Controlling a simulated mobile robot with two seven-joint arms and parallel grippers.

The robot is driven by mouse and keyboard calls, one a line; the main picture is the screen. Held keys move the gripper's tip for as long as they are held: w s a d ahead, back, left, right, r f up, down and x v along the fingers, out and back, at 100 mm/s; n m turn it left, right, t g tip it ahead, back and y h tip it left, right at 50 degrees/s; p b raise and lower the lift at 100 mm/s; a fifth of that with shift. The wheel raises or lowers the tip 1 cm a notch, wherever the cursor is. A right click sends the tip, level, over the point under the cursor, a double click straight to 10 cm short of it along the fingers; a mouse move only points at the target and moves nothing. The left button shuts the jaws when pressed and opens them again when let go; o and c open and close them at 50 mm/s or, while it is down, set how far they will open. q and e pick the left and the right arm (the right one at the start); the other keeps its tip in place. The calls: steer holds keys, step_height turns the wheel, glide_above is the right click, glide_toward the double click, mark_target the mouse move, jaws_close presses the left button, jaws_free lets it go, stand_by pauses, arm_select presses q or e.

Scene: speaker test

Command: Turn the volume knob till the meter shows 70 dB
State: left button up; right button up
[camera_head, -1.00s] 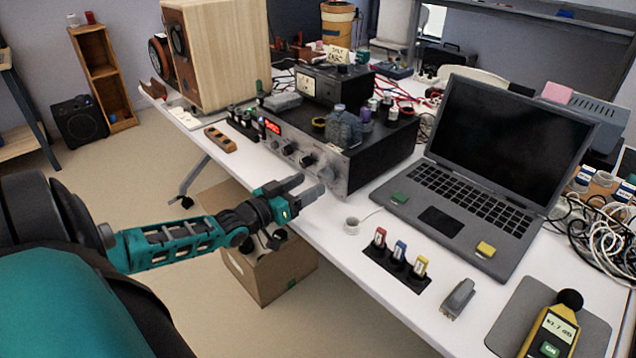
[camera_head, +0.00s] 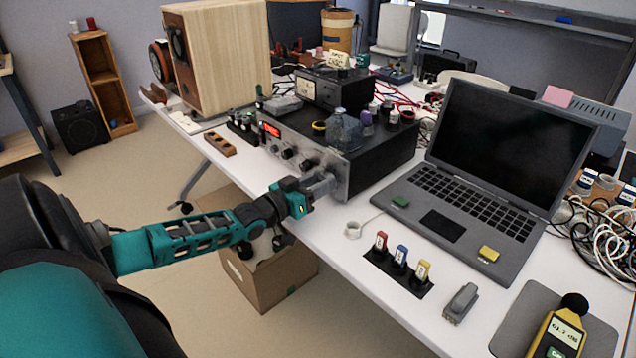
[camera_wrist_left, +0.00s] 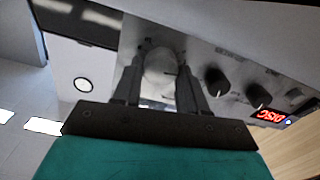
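The sound meter (camera_head: 556,335), yellow and black, lies on a grey mat at the bottom right. Its display seems to read 61.7 dB. The volume knob (camera_wrist_left: 160,72) is a large pale round knob on the amplifier's (camera_head: 345,178) silver front panel. My left gripper (camera_head: 322,184) is at the right end of that panel and hides the knob in the head view. In the left wrist view, its two fingers (camera_wrist_left: 161,78) stand close on either side of the knob and appear shut on it. My right gripper is not in view.
Smaller black knobs (camera_wrist_left: 217,82) and a red display (camera_head: 271,129) are on the same panel. A cardboard box (camera_head: 262,280) stands below the table edge.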

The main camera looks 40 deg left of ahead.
arm_select(q)
steer(key=c, duration=0.5)
steer(key=shift+c, duration=0.5)
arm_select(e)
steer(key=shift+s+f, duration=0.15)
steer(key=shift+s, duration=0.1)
arm_select(q)
steer(key=shift+m, duration=0.3)
